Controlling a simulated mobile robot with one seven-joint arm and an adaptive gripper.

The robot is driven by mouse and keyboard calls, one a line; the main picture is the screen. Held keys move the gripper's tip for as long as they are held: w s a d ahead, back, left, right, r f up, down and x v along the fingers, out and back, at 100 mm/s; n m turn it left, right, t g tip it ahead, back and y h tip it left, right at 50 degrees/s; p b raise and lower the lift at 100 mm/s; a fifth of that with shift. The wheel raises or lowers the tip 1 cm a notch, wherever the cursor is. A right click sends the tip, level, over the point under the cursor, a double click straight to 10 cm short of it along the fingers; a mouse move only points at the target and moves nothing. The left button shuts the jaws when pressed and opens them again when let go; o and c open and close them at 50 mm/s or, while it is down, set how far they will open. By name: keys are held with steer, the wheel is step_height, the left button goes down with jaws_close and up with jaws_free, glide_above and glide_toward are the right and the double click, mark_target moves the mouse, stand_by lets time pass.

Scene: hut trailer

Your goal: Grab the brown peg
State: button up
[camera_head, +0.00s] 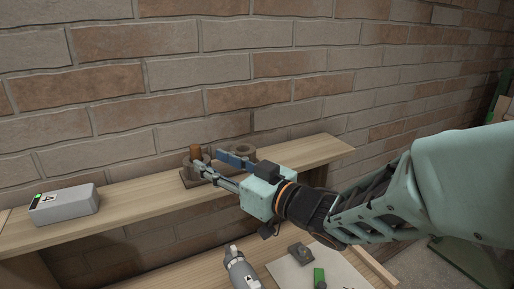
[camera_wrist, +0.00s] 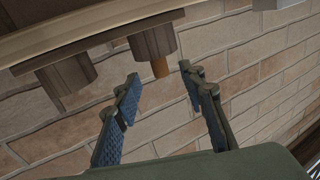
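The brown peg (camera_head: 196,152) stands in a dark brown round holder (camera_head: 188,163) on the wooden shelf against the brick wall. In the wrist view, which is turned over, the peg (camera_wrist: 160,68) sticks out of the holder (camera_wrist: 154,41). My gripper (camera_head: 209,161) is open and empty at the holder. In the wrist view the peg lies between the lines of the two fingers (camera_wrist: 160,80), a little beyond their tips. I cannot tell its exact distance from the fingers. The peg's lower part is hidden inside the holder.
A second round holder (camera_head: 243,151) stands on the shelf (camera_head: 130,200), behind my gripper. A grey box (camera_head: 64,205) lies at the shelf's left. Below are a grey tool (camera_head: 240,268), a grey block (camera_head: 300,253) and a green item (camera_head: 319,276). The brick wall is close behind.

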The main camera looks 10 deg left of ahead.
mark_target(199, 152)
steer(key=x, duration=0.7)
steer(key=shift+r, duration=0.35)
steer(key=c, duration=1)
steer(key=shift+r, duration=0.1)
